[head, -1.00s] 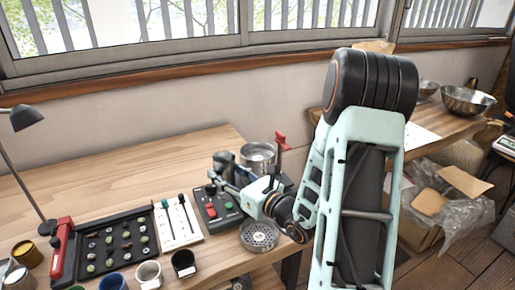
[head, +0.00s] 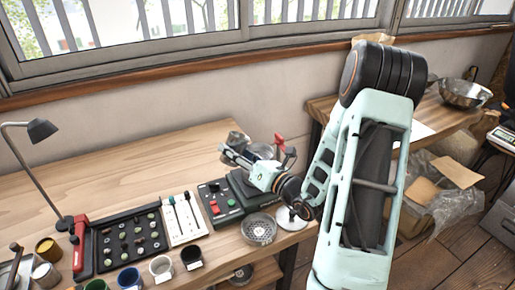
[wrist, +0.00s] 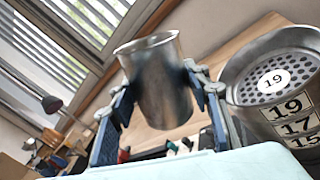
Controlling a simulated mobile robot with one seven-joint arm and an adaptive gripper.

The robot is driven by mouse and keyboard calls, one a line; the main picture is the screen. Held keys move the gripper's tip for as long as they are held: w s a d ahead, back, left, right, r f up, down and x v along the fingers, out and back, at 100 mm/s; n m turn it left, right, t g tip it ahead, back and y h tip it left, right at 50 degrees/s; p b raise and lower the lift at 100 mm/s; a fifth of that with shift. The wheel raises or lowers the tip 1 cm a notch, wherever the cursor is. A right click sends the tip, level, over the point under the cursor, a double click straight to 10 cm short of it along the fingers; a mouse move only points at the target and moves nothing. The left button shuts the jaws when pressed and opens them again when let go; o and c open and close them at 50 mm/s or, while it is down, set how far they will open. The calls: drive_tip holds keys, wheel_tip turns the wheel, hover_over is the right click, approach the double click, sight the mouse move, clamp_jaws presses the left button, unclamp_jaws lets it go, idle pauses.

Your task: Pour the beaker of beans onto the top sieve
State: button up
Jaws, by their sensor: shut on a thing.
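My gripper (wrist: 161,90) is shut on a metal beaker (wrist: 160,84), with one finger on each side of it. In the head view the beaker (head: 237,139) is up in the air, tilted, just left of the sieve stack (head: 262,151). The stack is partly hidden by my gripper (head: 232,153) there. In the wrist view the sieve stack (wrist: 285,118) stands to the right, with tiers labelled 19, 17 and 15. The perforated top sieve (wrist: 277,76) shows no beans on its visible part. The inside of the beaker is hidden.
A control box (head: 216,197) with red and green buttons stands left of the stack. A round perforated sieve (head: 258,229) lies at the front edge. A sample tray (head: 128,240), several cups and a lamp (head: 42,130) are at left. The back of the table is clear.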

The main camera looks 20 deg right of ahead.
sight(246, 141)
drive_tip(key=shift+w+d+r+m+p, duration=0.15)
drive_tip(key=shift+d+r+m+p, duration=0.4)
drive_tip(key=shift+m, duration=0.25)
drive_tip(key=shift+f+m, duration=0.5)
drive_tip(key=shift+m, duration=0.3)
drive_tip(key=shift+r+m+t+p, duration=0.15)
drive_tip(key=shift+r+m+p, duration=0.4)
drive_tip(key=shift+m, duration=0.3)
drive_tip(key=shift+r+m+t+p, duration=0.15)
drive_tip(key=shift+r+m+p, duration=0.2)
drive_tip(key=shift+m+p, duration=0.4)
drive_tip(key=shift+d+f+m+b, duration=0.1)
drive_tip(key=shift+f+m+b, duration=0.2)
drive_tip(key=shift+m, duration=0.7)
drive_tip(key=shift+h, duration=0.4)
drive_tip(key=shift+w+d+r+m+p, duration=0.15)
drive_tip(key=shift+d+r+m+p, duration=0.15)
drive_tip(key=shift+m, duration=0.25)
drive_tip(key=shift+w+d+r+m+p, duration=0.1)
drive_tip(key=shift+d+m+p, duration=0.05)
drive_tip(key=shift+d+m, duration=0.35)
drive_tip(key=shift+d+f+m+p, duration=0.1)
drive_tip(key=shift+f+m+p, duration=0.25)
drive_tip(key=shift+m+p, duration=0.65)
drive_tip(key=shift+w+d+r+m+p, duration=0.15)
drive_tip(key=shift+d+r+m+p, duration=0.15)
drive_tip(key=shift+m+p, duration=0.8)
drive_tip(key=shift+w+d+f+m+h+p, duration=0.1)
drive_tip(key=shift+d+f+m+h+p, duration=0.3)
drive_tip(key=shift+m+p, duration=0.5)
